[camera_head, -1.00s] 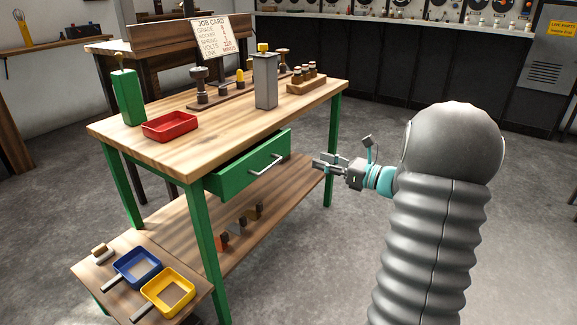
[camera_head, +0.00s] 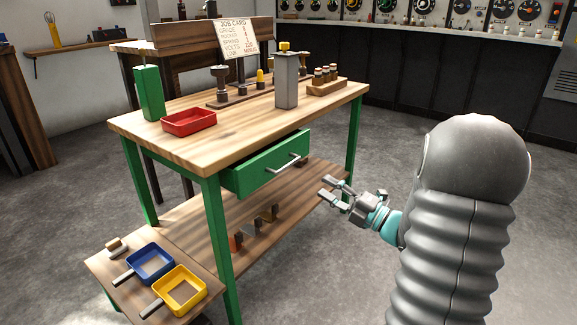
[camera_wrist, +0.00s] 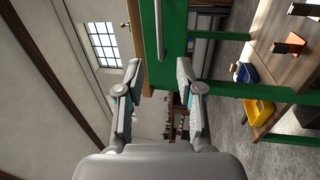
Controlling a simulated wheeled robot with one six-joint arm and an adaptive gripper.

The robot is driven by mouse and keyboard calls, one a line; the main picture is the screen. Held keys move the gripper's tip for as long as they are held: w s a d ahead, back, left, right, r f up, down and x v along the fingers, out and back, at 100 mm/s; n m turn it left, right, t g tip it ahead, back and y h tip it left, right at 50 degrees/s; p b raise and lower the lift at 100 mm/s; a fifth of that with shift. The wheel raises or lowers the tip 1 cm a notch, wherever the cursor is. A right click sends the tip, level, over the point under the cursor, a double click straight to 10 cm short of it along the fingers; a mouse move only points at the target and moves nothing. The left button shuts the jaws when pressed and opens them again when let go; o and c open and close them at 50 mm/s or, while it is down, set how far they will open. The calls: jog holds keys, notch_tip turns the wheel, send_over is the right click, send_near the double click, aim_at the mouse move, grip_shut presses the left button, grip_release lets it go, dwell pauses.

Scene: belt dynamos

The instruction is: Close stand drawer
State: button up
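The green stand drawer (camera_head: 262,168) hangs under the wooden top of the stand (camera_head: 240,120). It sticks out a little from the frame, so it is partly open. Its silver bar handle (camera_head: 283,163) is on the front. My gripper (camera_head: 331,189) is to the right of the drawer front and a little lower, apart from it, with its fingers spread and nothing between them. In the wrist view my gripper (camera_wrist: 158,78) is open, with the green drawer front (camera_wrist: 174,30) and its handle (camera_wrist: 159,28) ahead, beyond the fingertips.
The stand top holds a red tray (camera_head: 189,122), a green block (camera_head: 149,92), a grey post (camera_head: 287,80) and a job card (camera_head: 232,38). A lower side shelf holds a blue tray (camera_head: 150,264) and a yellow tray (camera_head: 180,290). The floor right of the stand is clear.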

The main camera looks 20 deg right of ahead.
aim_at(288, 165)
jog(key=b+x, duration=0.1)
jog(key=x, duration=1.2)
jog(key=shift+w+a, duration=0.1)
jog(key=shift+a, duration=0.05)
grip_shut()
